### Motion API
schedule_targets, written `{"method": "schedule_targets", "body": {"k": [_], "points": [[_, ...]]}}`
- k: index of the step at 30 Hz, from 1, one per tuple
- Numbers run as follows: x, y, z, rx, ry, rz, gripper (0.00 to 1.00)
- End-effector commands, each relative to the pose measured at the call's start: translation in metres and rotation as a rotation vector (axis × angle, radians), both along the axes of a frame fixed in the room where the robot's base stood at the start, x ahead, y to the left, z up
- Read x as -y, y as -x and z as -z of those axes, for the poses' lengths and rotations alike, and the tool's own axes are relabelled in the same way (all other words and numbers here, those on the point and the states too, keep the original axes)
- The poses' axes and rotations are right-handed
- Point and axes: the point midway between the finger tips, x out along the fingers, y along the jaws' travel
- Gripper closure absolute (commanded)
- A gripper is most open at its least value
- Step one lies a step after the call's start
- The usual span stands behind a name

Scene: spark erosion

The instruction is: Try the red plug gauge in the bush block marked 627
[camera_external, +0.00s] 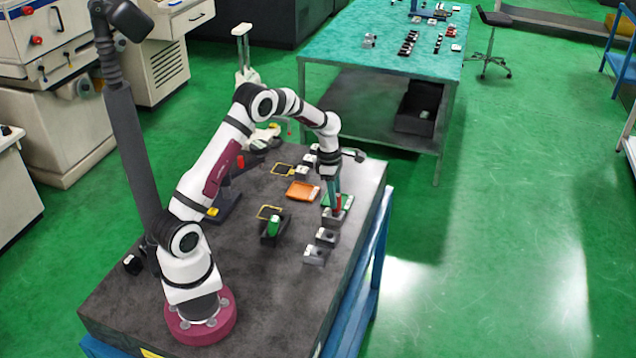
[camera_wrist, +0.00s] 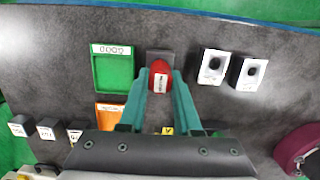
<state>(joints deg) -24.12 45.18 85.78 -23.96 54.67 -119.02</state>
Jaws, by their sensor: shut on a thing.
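My gripper (camera_external: 336,194) is shut on the red plug gauge (camera_wrist: 160,75), which also shows between the fingers in the external view (camera_external: 337,203). A grey bush block (camera_external: 334,218) lies under the gauge; in the wrist view its far part (camera_wrist: 160,56) shows behind the red handle. The gauge's lower end is hidden, so I cannot tell whether it is in the bore. Two more bush blocks with white labels and dark bores lie to the right in the wrist view, a nearer one (camera_wrist: 213,67) and a farther one (camera_wrist: 248,72). I cannot read 627 on any block.
A green tray (camera_wrist: 97,75) lies left of the gauge in the wrist view, an orange tray (camera_wrist: 104,116) below it. A green plug gauge (camera_external: 274,226) stands in a dark holder. Several small blocks (camera_wrist: 47,128) lie at the left. The table's front right is clear.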

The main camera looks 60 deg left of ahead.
Motion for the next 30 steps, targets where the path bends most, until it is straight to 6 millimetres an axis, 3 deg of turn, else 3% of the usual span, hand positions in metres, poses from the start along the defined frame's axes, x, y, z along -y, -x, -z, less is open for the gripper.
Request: {"method": "schedule_targets", "body": {"k": [30], "points": [[0.0,0.0,0.0101,0.0,0.0,0.0,1.0]]}}
